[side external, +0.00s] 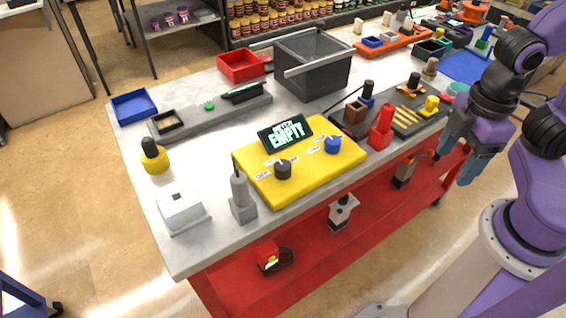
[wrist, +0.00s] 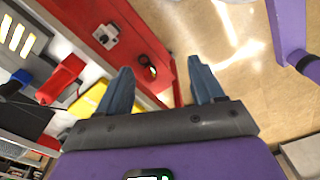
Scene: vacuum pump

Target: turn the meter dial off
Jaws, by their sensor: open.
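The yellow panel (side external: 300,180) lies on the near part of the table. It bears a dark tilted display (side external: 285,133) with bright text that includes "EMPTY". A black dial (side external: 283,169) sits on its left part and a blue dial (side external: 332,145) on its right part. Small white labels lie by the dials, too small to read. My gripper (side external: 450,168) is open and empty, beyond the table's front right edge and well right of the panel. In the wrist view its fingers (wrist: 158,70) are apart, and part of the yellow panel (wrist: 88,101) shows at left.
A red upright object (side external: 381,128) stands right of the panel, and a grey one (side external: 241,198) stands at its left. A grey bin (side external: 312,72) is behind. A red lower shelf (side external: 310,245) holds several items. The space above the panel is clear.

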